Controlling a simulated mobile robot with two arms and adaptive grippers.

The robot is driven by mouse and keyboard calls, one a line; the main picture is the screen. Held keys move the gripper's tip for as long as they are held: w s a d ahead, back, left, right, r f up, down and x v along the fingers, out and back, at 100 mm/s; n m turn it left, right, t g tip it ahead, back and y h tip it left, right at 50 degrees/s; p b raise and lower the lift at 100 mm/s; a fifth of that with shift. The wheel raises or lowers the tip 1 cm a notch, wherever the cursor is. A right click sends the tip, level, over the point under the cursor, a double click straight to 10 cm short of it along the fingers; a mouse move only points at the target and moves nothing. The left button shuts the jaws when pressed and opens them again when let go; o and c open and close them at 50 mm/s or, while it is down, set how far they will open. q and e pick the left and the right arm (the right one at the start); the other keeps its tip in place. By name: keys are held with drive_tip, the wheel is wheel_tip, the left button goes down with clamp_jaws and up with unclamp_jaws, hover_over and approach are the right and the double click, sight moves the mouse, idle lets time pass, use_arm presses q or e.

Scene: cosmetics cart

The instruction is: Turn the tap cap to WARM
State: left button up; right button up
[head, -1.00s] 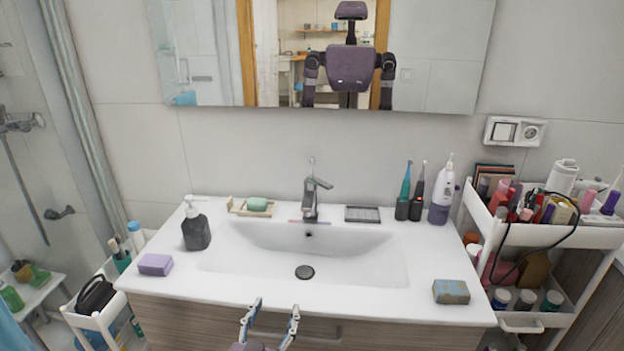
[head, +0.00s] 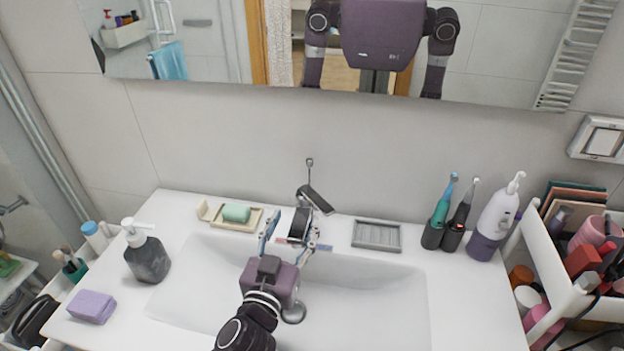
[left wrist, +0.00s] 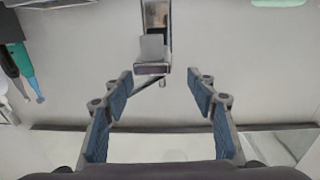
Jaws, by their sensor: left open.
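The grey metal tap (head: 315,199) stands at the back middle of the sink, with its cap on top and a thin rod rising behind it. In the left wrist view the tap (left wrist: 152,50) is at the upper middle, ahead of the fingers. My left gripper (head: 291,234) is open in front of the tap, a finger on each side of its body in the head view. In the left wrist view the fingers (left wrist: 160,92) stand wide apart with nothing between their tips. My gripper partly hides the tap's lower body. My right gripper is not in view.
A green soap on a dish (head: 236,214) lies left of the tap, and a grey tray (head: 377,235) lies right. Electric toothbrushes (head: 441,218) and a white-purple bottle (head: 495,220) stand farther right. A dark soap dispenser (head: 147,258) and purple sponge (head: 92,306) are at left.

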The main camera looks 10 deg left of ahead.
sight(303, 202)
use_arm(q)
drive_tip(key=shift+w, duration=0.55)
drive_tip(key=w+p, duration=0.1)
drive_tip(key=w, duration=0.1)
drive_tip(key=w+p, duration=0.1)
drive_tip(key=w, duration=0.2)
drive_tip(key=shift+w+d+r, duration=0.15)
drive_tip(key=shift+w, duration=0.75)
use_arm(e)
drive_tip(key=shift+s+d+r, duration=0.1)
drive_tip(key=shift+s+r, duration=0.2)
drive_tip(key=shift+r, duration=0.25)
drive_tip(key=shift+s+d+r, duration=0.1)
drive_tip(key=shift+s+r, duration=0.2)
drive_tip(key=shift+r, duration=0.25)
use_arm(q)
drive_tip(key=shift+c, duration=0.3)
clamp_jaws()
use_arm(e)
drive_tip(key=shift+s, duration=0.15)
